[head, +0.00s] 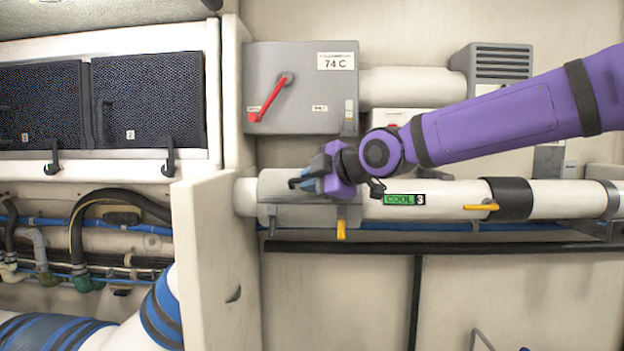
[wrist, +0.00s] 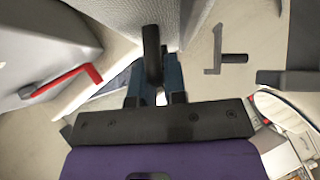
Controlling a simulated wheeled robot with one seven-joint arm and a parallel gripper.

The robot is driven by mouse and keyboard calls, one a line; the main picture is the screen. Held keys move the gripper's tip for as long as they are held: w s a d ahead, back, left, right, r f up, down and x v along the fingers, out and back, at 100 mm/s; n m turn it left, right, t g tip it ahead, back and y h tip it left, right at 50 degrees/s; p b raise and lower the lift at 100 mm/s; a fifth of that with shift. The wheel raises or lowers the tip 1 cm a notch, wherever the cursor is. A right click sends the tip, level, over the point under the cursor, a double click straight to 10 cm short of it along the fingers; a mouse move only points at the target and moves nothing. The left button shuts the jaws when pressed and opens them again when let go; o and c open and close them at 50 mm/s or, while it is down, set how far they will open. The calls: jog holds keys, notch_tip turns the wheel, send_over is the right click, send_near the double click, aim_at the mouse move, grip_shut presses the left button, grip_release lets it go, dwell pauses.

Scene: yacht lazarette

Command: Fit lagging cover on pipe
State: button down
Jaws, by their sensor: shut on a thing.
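The lagging cover (head: 285,213) is a grey half-shell in front of the left end of the white pipe (head: 440,199). It lines up with the pipe and hides that stretch of it. I cannot tell whether it touches the pipe all along. My gripper (head: 318,182) is at the cover's front and shut on its black handle. In the wrist view, my gripper's dark blue fingers (wrist: 156,88) close around the black handle (wrist: 152,50), with the grey cover (wrist: 135,15) behind. A yellow latch (head: 341,229) hangs below the cover's right end.
A grey box (head: 300,90) with a red lever (head: 268,100) and "74 C" label sits above. The pipe bears a green "COOL 3" label (head: 399,199), a black band (head: 507,199) and another yellow latch (head: 481,207). A cream partition (head: 215,265) stands close left.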

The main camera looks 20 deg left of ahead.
jog(key=c, duration=1.1)
grip_release()
jog(key=shift+f, duration=0.1)
jog(key=shift+v, duration=5.4)
jog(key=shift+w, duration=0.1)
